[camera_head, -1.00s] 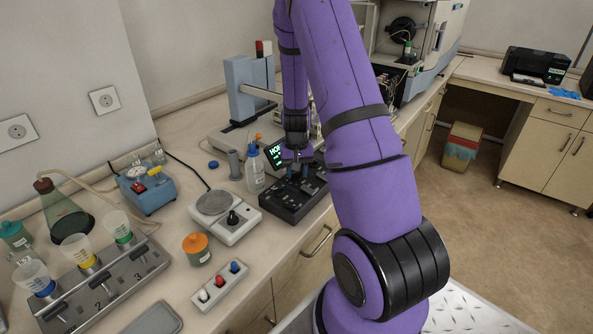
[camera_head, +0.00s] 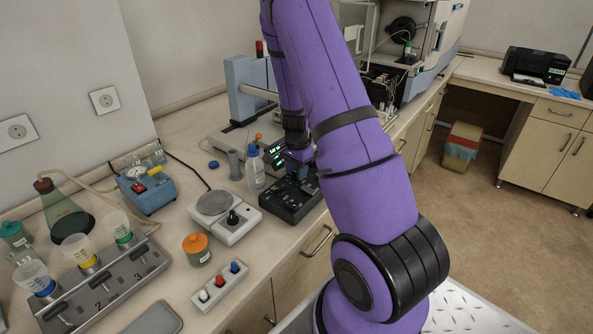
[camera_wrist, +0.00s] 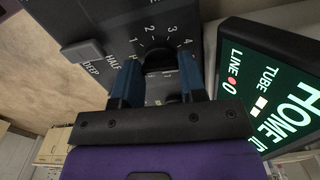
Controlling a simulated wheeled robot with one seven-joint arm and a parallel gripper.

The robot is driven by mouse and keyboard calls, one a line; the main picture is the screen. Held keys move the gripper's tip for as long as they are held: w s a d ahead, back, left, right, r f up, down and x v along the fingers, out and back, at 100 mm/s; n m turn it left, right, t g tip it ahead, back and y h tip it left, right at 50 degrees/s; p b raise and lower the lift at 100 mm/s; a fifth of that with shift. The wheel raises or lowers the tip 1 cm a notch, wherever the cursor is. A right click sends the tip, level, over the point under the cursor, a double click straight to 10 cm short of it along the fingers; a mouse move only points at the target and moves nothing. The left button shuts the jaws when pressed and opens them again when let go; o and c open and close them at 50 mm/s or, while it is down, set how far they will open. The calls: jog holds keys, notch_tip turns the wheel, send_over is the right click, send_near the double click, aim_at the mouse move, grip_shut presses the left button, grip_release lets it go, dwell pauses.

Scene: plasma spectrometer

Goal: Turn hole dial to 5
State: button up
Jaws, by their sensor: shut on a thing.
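The hole dial (camera_wrist: 160,55) is a dark round knob on a black control box, ringed by white numbers; 1, 2, 3 and 4 are readable in the wrist view. My gripper (camera_wrist: 158,72) has its two blue fingers on either side of the knob and is shut on it. The fingers and gripper body hide the rest of the number ring, and I cannot tell which number the dial points to. In the head view my gripper (camera_head: 298,168) is over the black control box (camera_head: 287,208), and the dial is hidden there.
A lit screen (camera_wrist: 275,95) reading HOME, TUBE and LINE 0 stands close right of my gripper in the wrist view. A grey switch (camera_wrist: 84,50) sits left of the dial. A blue-capped bottle (camera_head: 254,170) and a small scale-like device (camera_head: 225,215) stand left of the box.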

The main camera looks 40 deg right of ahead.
jog(key=shift+m, duration=1.1)
jog(key=o, duration=0.9)
notch_tip(320, 180, up, 11)
jog(key=shift+f, duration=0.1)
